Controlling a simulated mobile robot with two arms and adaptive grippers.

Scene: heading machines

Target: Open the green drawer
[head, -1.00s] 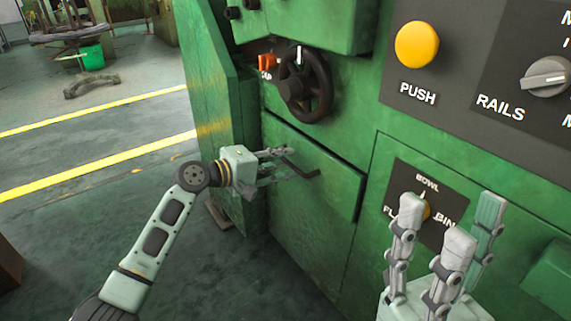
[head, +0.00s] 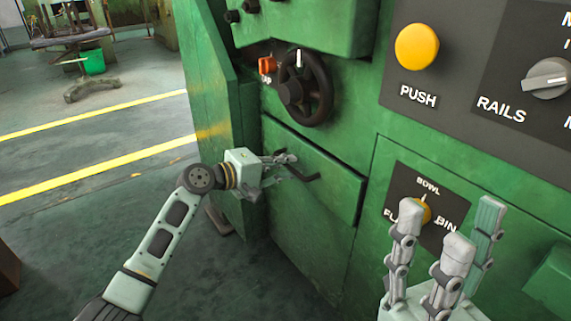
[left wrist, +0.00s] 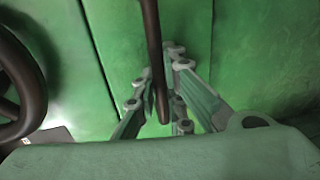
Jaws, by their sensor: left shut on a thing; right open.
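The green drawer (head: 325,180) is set in the green machine below the handwheel, with a dark gap along its top edge. I cannot tell whether it stands out at all. Its black bar handle (head: 312,177) is partly hidden by my left gripper (head: 290,160), which is shut on it near its left part. In the left wrist view the dark handle bar (left wrist: 154,45) runs down between the jointed fingers. My right gripper (head: 452,222) is open and empty at the lower right, in front of the machine, fingers pointing up.
A black handwheel (head: 305,88) and an orange part (head: 267,65) sit just above the drawer. A yellow push button (head: 417,46), a rails knob (head: 546,78) and a bowl/bin selector panel (head: 427,188) are to the right. Open floor with yellow lines (head: 100,167) lies to the left.

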